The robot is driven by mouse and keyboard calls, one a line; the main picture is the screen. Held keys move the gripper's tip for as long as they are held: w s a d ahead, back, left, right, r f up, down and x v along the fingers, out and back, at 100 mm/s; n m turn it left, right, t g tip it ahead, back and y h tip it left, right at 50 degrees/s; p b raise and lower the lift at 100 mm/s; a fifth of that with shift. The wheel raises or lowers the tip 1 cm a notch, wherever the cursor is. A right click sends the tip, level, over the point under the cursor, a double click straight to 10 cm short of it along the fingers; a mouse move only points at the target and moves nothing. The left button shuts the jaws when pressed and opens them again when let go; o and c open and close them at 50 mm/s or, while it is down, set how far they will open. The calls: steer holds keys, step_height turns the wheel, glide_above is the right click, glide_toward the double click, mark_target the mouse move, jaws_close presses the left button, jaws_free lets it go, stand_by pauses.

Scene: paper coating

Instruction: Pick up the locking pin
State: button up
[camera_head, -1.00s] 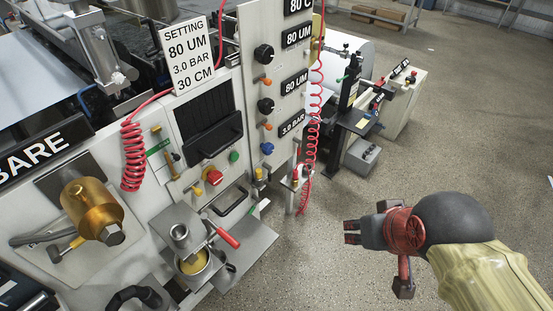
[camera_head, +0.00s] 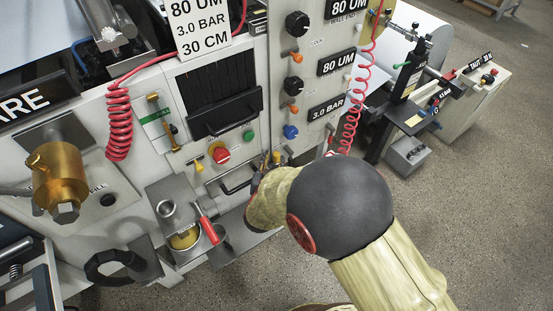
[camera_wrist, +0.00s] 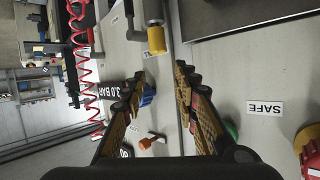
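A small yellow-tipped metal pin, which looks like the locking pin (camera_wrist: 156,40), sits in a metal bracket on the machine's front panel in the wrist view. It lies just beyond my fingertips, near the middle between them and not touched by them. A small yellow tip also shows in the head view (camera_head: 276,157), beside my wrist. My gripper (camera_wrist: 162,72) is open and empty, its two fingers spread wide. In the head view my own arm hides most of the gripper.
A red coiled hose (camera_head: 351,118) hangs right of the panel. Blue (camera_head: 290,131) and orange (camera_head: 293,108) knobs, a green button (camera_head: 248,135) and a red stop button (camera_head: 221,155) are close by.

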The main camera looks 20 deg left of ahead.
mark_target(276, 157)
steer(key=shift+t+h, duration=0.3)
steer(key=shift+t, duration=0.3)
steer(key=w+f+b, duration=0.2)
steer(key=w+f, duration=0.1)
steer(key=w+f+b, duration=0.2)
steer(key=shift+w+a+f, duration=0.2)
steer(key=shift+a, duration=0.2)
steer(key=c, duration=0.8)
